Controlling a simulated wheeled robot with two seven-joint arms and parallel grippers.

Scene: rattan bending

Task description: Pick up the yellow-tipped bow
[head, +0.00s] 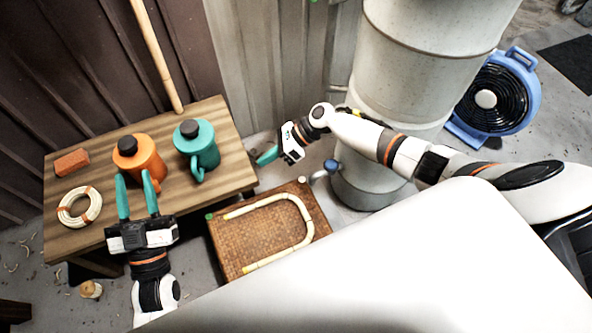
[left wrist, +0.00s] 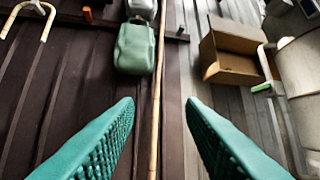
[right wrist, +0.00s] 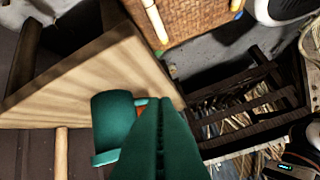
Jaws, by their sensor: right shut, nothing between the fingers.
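A pale U-shaped bow (head: 300,218) lies flat on a woven rattan box (head: 265,235), its two ends pointing left. One pale end of a bow (right wrist: 154,22) also shows on the woven top in the right wrist view. My left gripper (head: 137,182) is open and empty over the front of the wooden table, left of the box. My right gripper (head: 266,156) is shut and empty, above and behind the box, apart from the bow. Its closed teal fingers show in the right wrist view (right wrist: 160,115).
The wooden table (head: 205,110) holds an orange can (head: 142,158), a teal can (head: 197,148), a cane coil (head: 80,207) and a brick (head: 71,162). A large pale cylinder (head: 410,70) stands behind the box. Another bow (left wrist: 48,22) hangs on the wall. A blue fan (head: 490,98) stands right.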

